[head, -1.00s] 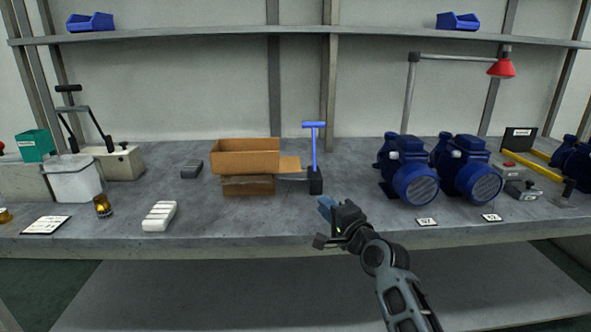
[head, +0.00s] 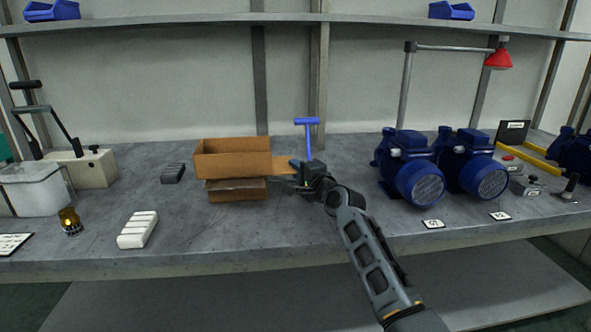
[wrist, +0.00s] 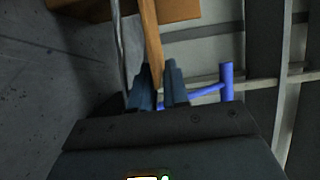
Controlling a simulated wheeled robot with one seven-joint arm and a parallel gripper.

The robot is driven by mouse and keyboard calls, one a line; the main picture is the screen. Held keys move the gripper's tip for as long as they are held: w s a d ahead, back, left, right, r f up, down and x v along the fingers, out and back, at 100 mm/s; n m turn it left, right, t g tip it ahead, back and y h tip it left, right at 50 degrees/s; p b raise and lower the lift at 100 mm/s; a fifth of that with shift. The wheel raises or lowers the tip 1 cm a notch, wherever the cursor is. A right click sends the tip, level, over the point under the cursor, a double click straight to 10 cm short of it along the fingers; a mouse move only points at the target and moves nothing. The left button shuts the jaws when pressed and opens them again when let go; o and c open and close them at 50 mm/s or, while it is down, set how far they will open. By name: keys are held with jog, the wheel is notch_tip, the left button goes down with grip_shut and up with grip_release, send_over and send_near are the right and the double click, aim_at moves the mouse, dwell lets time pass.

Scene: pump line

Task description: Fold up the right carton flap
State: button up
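The open brown carton (head: 232,162) sits on a lower brown box near the middle of the bench. Its right flap (head: 281,170) sticks out flat to the right. My gripper (head: 299,166) is at the outer end of this flap, just in front of a blue T-handled tool (head: 308,135). In the wrist view, the flap (wrist: 151,40) runs edge-on between my two close-set blue-grey fingers (wrist: 157,82) and fills the narrow gap. The fingers look shut on it, though the contact itself is small and dark.
The blue T-handle stands close behind my gripper and shows in the wrist view (wrist: 226,80). Two blue pumps (head: 415,170) stand to the right. A white ribbed block (head: 138,230) lies front left. A dark block (head: 173,173) lies left of the carton.

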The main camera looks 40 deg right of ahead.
jog(key=shift+w, duration=0.35)
jog(key=shift+c, duration=0.4)
grip_shut()
jog(key=shift+r, duration=0.15)
